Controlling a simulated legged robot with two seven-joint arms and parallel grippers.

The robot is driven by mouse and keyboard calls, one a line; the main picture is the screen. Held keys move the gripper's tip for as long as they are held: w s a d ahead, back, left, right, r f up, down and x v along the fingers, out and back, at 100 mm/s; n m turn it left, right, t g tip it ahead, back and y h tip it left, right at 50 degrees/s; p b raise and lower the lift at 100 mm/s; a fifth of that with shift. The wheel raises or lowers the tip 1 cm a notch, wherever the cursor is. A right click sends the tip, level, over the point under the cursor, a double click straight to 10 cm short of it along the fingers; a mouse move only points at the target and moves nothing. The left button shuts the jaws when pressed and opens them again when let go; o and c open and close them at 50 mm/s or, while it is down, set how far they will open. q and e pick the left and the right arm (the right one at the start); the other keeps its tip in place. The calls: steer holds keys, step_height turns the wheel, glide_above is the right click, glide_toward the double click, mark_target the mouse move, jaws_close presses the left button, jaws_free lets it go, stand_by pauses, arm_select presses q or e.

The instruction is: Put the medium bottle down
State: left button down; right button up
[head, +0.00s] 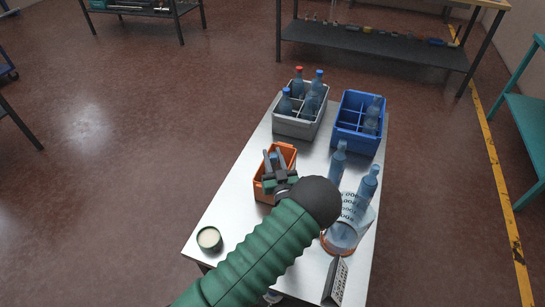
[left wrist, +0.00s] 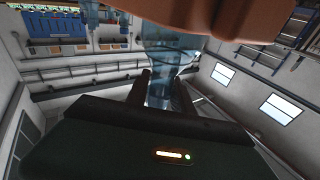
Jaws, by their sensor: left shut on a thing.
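My left gripper (head: 274,163) reaches over the orange crate (head: 286,152) in the head view, with its fingers at the crate's opening. It is shut on the medium bottle, a see-through blue bottle (left wrist: 160,90) that stands between the two dark fingers in the left wrist view. In the head view little of this bottle shows, as the gripper covers it. The orange-brown crate wall (left wrist: 210,14) crosses the top of the left wrist view, close to the bottle. I cannot tell whether the bottle touches the crate floor. My right gripper is not in view.
On the white table (head: 228,205) stand a grey crate (head: 296,128) with several bottles, a blue crate (head: 354,141) with a bottle, two loose bottles (head: 338,162) (head: 366,186), a clear container (head: 343,236), a green round tin (head: 209,239) and a dark perforated block (head: 335,283).

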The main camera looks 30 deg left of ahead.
arm_select(q)
steer(key=shift+s+a+f, duration=0.1)
steer(key=shift+a+f, duration=0.2)
steer(key=shift+a, duration=0.1)
steer(key=c, duration=1.3)
jaws_free()
steer(key=shift+a, duration=0.25)
steer(key=shift+c, duration=0.2)
steer(key=shift+o, duration=1.2)
steer(key=shift+a+f, duration=0.15)
steer(key=shift+a, duration=0.05)
steer(key=shift+d+r, duration=0.4)
steer(key=shift+d, duration=0.1)
steer(key=v, duration=1.2)
steer(key=shift+a, duration=0.1)
